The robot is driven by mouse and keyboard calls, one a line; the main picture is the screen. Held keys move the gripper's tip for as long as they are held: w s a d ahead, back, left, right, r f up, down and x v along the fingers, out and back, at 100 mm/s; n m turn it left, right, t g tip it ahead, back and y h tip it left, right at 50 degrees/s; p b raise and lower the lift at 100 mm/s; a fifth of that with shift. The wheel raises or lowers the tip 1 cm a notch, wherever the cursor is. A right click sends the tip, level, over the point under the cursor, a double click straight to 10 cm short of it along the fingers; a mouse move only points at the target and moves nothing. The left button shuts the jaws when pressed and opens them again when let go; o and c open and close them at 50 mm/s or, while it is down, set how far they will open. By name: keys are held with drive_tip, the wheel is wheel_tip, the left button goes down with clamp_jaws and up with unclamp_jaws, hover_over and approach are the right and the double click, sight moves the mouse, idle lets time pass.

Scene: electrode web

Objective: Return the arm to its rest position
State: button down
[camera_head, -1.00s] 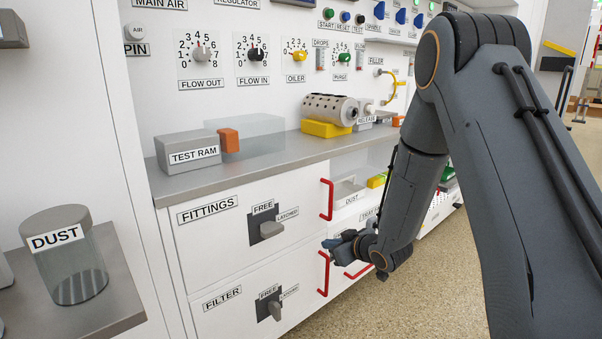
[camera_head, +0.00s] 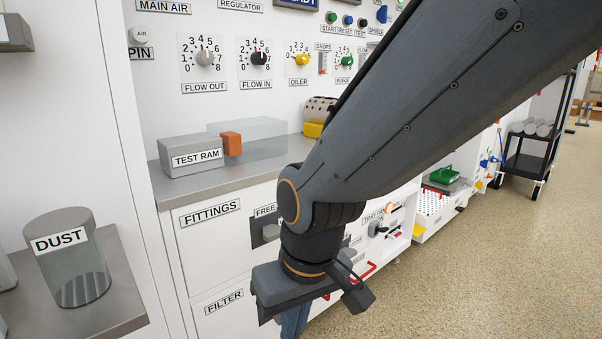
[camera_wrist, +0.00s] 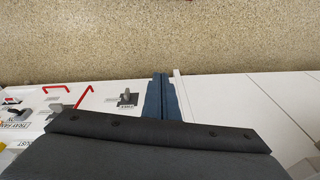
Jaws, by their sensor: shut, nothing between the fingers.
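My gripper shows in the wrist view (camera_wrist: 160,84) as two blue fingers pressed together, with nothing between them. They point toward the speckled floor, in front of the white drawer fronts. In the head view my arm reaches down from the upper right, and the blue fingers (camera_head: 294,322) are cut off by the bottom edge. The wrist hangs in front of the FITTINGS drawer (camera_head: 205,240) and the FILTER drawer (camera_head: 215,325), hiding most of their latches and handles. I cannot tell the exact gap between the gripper and the drawers.
The grey TEST RAM block (camera_head: 193,155) sits on the counter (camera_head: 185,185). A DUST jar (camera_head: 70,262) stands on a shelf at left. A black cart (camera_head: 525,150) is at the far right. The floor (camera_head: 480,265) at right is clear.

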drive_tip(key=s+r+g, duration=0.2)
drive_tip(key=s, duration=0.5)
drive_tip(key=d+r+m+p, duration=0.3)
drive_tip(key=d+r+p, duration=0.7)
drive_tip(key=p, duration=0.6)
drive_tip(key=d+r+m+h+p, duration=0.1)
drive_tip(key=d+r+m+p, duration=0.2)
drive_tip(key=d+r+p, duration=0.7)
wheel_tip(320, 180, up, 5)
drive_tip(key=p, duration=0.7)
drive_tip(key=shift+d+r+h, duration=0.2)
drive_tip(key=shift+d+h, duration=0.1)
drive_tip(key=shift+d, duration=0.1)
